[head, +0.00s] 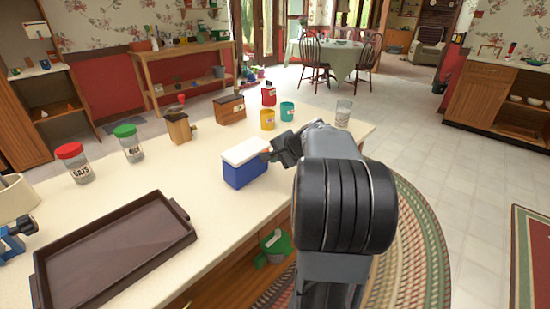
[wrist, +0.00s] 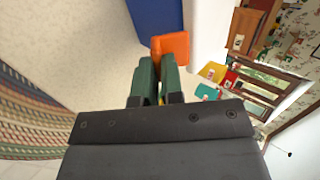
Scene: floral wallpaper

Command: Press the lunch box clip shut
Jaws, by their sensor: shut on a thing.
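The lunch box has a blue body (head: 243,174) and a white lid (head: 246,151), and stands upright on the counter with the lid down. In the wrist view the blue body (wrist: 155,14) and white lid (wrist: 207,32) are at the top. The orange clip (wrist: 171,46) lies at the seam between lid and body; I cannot tell whether it is fully latched. My gripper (head: 271,154) is at the right side of the box. Its green fingers (wrist: 158,66) are close together at the clip, shut on it. The arm partly hides the gripper in the head view.
A dark brown tray (head: 115,250) lies at the front left of the counter (head: 205,215). Red-lidded (head: 74,163) and green-lidded (head: 130,143) jars stand left. Wooden boxes, a yellow cup (head: 267,120), a teal cup (head: 287,111) and a glass (head: 343,113) stand behind the lunch box.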

